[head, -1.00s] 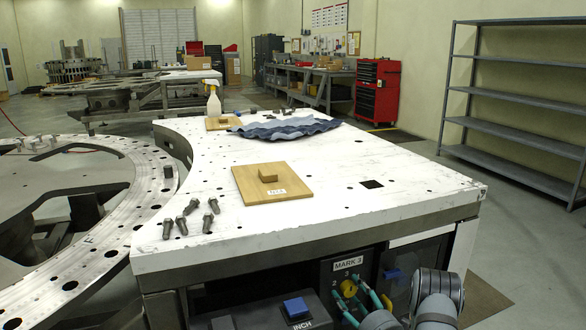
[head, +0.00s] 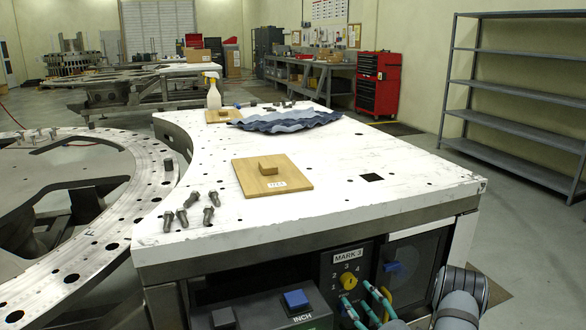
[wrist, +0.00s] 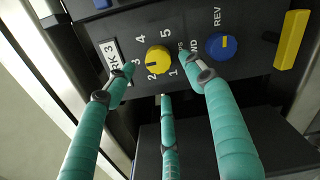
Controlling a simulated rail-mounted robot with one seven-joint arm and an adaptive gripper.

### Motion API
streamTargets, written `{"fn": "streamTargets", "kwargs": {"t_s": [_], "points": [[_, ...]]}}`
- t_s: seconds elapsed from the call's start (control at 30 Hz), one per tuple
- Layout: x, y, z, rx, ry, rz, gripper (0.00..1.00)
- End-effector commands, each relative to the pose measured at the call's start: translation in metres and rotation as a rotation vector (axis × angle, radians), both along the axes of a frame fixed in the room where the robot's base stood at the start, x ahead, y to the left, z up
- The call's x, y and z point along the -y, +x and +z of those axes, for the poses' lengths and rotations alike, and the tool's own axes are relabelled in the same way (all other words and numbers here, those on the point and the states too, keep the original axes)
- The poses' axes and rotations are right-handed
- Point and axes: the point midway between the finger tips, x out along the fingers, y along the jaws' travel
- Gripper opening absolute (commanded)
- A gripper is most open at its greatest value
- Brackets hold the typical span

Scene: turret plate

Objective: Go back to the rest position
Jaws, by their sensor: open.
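My gripper (head: 361,294) has teal fingers and is open and empty, low in front of the control panel at the table's near side. The wrist view shows its fingers (wrist: 160,84) spread below and beside a yellow knob (wrist: 158,59), apart from it as far as I can tell. The knob also shows in the head view (head: 347,281), under the MARK 3 label (head: 349,257). My arm (head: 460,297) comes in at the lower right.
A blue REV knob (wrist: 221,46) and a yellow handle (wrist: 291,54) sit beside the dial. The INCH box (head: 297,301) juts out below the panel. Bolts (head: 190,208), a wooden board (head: 272,183) and blue cloth (head: 285,122) lie on the white table (head: 330,200).

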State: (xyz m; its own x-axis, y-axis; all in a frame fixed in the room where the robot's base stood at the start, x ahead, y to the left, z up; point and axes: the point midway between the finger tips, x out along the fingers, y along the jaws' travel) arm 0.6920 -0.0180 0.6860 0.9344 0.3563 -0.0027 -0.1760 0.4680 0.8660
Motion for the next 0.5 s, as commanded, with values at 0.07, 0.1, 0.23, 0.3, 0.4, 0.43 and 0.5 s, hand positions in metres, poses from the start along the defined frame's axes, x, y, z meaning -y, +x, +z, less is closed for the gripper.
{"fn": "streamTargets", "kwargs": {"t_s": [0.07,0.1,0.23,0.3,0.4,0.43,0.5], "points": [[-0.008,0.017,0.001,0.006,-0.003,0.005,0.54],[-0.010,0.025,0.002,0.007,-0.004,0.003,0.54],[-0.020,0.052,0.002,0.008,-0.001,0.000,0.54],[-0.025,0.065,0.001,0.009,-0.006,-0.001,0.54],[-0.021,0.062,-0.007,0.066,-0.162,-0.005,0.54],[-0.021,0.062,-0.007,0.083,-0.206,-0.005,0.54],[-0.021,0.062,-0.007,0.122,-0.307,-0.003,0.54]]}}
